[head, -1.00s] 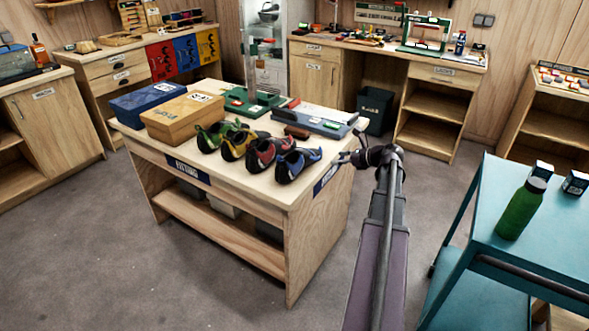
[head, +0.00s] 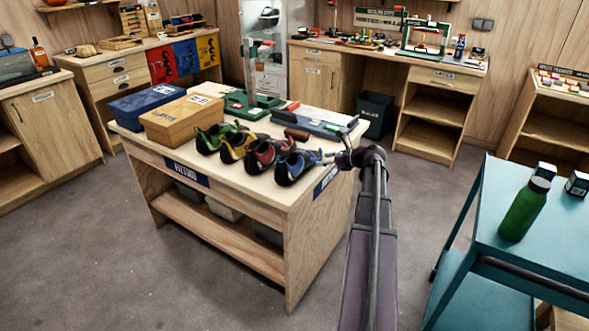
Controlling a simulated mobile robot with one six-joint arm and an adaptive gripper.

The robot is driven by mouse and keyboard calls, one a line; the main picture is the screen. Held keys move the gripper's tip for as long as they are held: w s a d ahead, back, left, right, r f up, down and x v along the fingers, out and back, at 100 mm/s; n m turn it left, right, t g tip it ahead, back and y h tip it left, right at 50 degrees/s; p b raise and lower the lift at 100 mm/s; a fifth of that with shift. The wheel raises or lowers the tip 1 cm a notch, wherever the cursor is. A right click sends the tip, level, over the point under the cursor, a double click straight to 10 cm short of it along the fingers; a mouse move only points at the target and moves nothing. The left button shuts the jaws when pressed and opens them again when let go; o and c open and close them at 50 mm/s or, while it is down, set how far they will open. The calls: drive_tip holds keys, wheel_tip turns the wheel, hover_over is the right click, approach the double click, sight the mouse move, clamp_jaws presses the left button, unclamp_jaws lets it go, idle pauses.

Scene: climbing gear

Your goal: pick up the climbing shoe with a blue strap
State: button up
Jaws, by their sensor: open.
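The climbing shoe with a blue strap (head: 293,168) stands on the wooden table at the right end of a row of shoes. Beside it to the left are a red shoe (head: 262,156), a yellow shoe (head: 235,146) and a green shoe (head: 212,137). My gripper (head: 335,142) is open and empty, just right of the blue-strap shoe by the table's right edge. Its fingers point left toward the shoe. I cannot tell whether one fingertip touches the shoe.
The wooden table (head: 240,188) also holds a blue box (head: 146,101), a tan box (head: 180,120), a green stand (head: 247,105) and a grey-blue tray (head: 305,122) behind the shoes. A teal cart (head: 485,225) with a green bottle (head: 524,208) stands at the right.

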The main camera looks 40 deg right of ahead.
sight(314, 160)
drive_tip(key=shift+b+x, duration=0.6)
drive_tip(key=shift+x, duration=1.6)
drive_tip(key=shift+r, duration=0.15)
clamp_jaws()
